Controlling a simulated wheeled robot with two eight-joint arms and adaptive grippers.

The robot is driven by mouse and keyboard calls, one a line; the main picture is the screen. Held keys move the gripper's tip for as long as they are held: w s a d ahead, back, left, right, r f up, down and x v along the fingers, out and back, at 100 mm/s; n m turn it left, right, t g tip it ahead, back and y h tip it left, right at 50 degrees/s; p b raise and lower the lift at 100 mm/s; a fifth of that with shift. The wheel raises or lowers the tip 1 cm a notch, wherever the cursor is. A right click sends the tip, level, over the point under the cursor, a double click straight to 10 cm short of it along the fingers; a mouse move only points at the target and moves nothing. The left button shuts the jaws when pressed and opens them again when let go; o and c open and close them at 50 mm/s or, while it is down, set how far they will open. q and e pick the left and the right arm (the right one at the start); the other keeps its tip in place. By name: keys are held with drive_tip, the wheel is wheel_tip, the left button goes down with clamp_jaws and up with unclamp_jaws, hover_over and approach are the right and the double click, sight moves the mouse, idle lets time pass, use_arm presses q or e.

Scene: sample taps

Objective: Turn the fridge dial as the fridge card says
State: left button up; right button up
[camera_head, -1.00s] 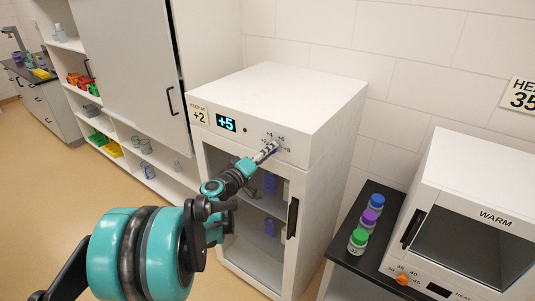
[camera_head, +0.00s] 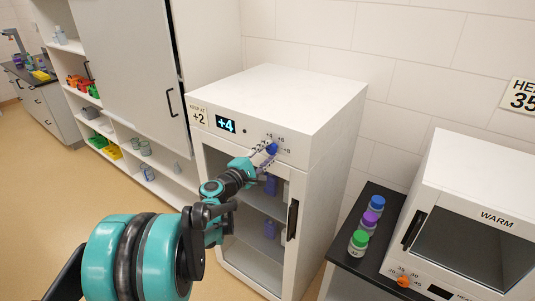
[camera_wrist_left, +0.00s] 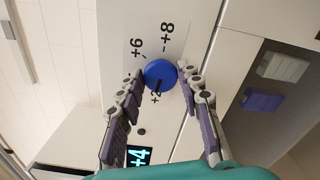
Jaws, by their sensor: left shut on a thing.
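The white fridge (camera_head: 310,100) stands in the middle of the head view. Its card (camera_head: 199,116) reads "KEEP AT +2". Its display (camera_head: 226,124) reads +4 and also shows in the left wrist view (camera_wrist_left: 139,157). The blue fridge dial (camera_head: 272,148) is at the right of the front panel, with printed numbers around it. My left gripper (camera_head: 266,153) is shut on the dial. In the left wrist view the dial (camera_wrist_left: 160,73) sits between the two fingers of the gripper (camera_wrist_left: 162,77). My right gripper is not in view.
The fridge's glass door has a dark handle (camera_head: 293,218) below the panel. At right, a dark counter (camera_head: 344,250) holds bottles with blue, purple and green caps and a white warmer (camera_head: 470,170) with an orange dial (camera_head: 402,280). Shelves (camera_head: 130,130) stand at left.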

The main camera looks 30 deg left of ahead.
use_arm(q)
drive_tip(key=shift+n, duration=0.8)
drive_tip(key=o, duration=1.1)
drive_tip(key=s, duration=0.8)
drive_tip(key=s+a, duration=0.1)
drive_tip(key=s, duration=0.3)
